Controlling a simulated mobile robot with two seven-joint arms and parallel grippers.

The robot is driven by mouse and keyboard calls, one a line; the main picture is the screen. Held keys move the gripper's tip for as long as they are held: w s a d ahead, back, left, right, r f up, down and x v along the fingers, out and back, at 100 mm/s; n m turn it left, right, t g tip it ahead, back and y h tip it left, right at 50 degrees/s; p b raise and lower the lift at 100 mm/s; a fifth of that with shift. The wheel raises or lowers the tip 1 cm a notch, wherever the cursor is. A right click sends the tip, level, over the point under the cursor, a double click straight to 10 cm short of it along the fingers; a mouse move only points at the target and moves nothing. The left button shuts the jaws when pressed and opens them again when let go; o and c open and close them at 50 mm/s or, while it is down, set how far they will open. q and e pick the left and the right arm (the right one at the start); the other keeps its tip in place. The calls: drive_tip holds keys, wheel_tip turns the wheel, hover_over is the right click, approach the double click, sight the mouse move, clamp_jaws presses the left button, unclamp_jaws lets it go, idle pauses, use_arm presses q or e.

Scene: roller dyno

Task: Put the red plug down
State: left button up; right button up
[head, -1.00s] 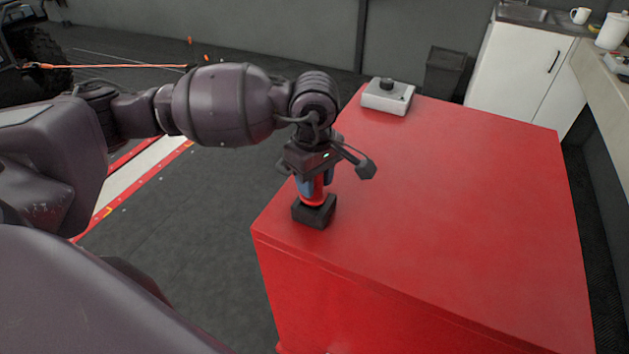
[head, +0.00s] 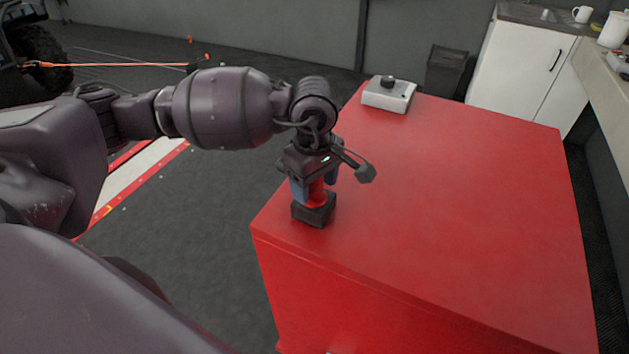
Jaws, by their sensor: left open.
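The red plug (head: 317,193) stands upright in a dark square block (head: 314,210) near the left front corner of the red cabinet top (head: 450,210). My left gripper (head: 314,190) points down over the plug. Its blue-tipped fingers are apart, one on each side of the plug. The gripper body hides the top of the plug. I cannot tell whether the plug's base rests fully in the block. My right gripper is out of the picture.
A grey box with a black knob (head: 388,94) sits at the cabinet's back left corner. The rest of the cabinet top is clear. A dark bin (head: 446,72) and a white cupboard (head: 525,70) stand behind it.

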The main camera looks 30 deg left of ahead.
use_arm(q)
drive_tip(key=shift+r+p, duration=0.45)
drive_tip(key=shift+r, duration=0.1)
wheel_tip(320, 180, up, 10)
drive_tip(key=shift+r, duration=0.85)
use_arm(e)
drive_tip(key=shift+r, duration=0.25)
use_arm(q)
wheel_tip(320, 180, up, 13)
drive_tip(key=p, duration=0.5)
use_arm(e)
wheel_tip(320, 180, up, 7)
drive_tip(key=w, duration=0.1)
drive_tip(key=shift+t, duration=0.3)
